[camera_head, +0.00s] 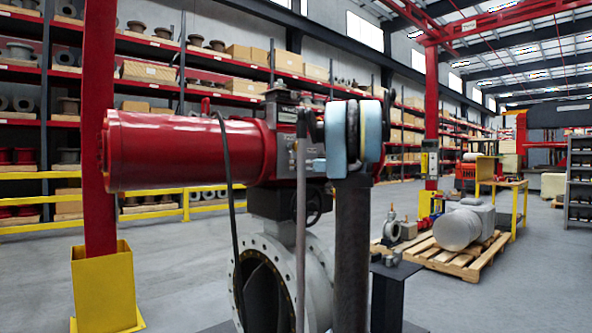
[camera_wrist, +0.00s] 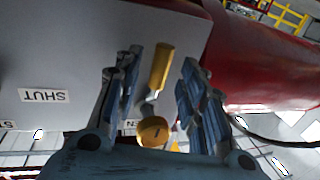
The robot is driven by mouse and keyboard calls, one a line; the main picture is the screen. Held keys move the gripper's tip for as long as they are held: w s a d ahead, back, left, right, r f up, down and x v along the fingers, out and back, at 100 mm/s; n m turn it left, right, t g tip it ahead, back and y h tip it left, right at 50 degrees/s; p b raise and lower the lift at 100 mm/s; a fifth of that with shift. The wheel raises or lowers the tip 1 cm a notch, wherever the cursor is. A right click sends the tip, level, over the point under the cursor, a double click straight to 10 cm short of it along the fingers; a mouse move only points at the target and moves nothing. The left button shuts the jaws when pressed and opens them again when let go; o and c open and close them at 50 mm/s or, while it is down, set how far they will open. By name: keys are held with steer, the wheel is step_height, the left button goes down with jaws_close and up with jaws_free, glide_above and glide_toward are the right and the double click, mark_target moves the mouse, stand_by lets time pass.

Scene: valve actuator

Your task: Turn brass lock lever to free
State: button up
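The brass lock lever shows in the wrist view as a short brass handle (camera_wrist: 162,66) with a round brass hub (camera_wrist: 152,131) below it in the picture. It is on the grey face of the actuator housing (camera_wrist: 130,25). My gripper (camera_wrist: 163,57) is open, with one blue-grey finger on each side of the lever and gaps visible between. I cannot tell how deep the fingertips reach. In the head view the lever is hidden, and my arm stands in front of the grey housing of the red actuator (camera_head: 190,150).
An upside-down SHUT label (camera_wrist: 44,95) is left of the fingers; another label ending in EN is partly covered. The red cylinder (camera_wrist: 265,65) lies close on the right. In the head view, a flanged grey valve (camera_head: 310,270) stands below the actuator, and a pallet (camera_head: 460,258) lies right.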

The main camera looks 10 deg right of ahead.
steer(key=shift+x, duration=0.95)
jaws_close()
steer(key=shift+a, duration=0.1)
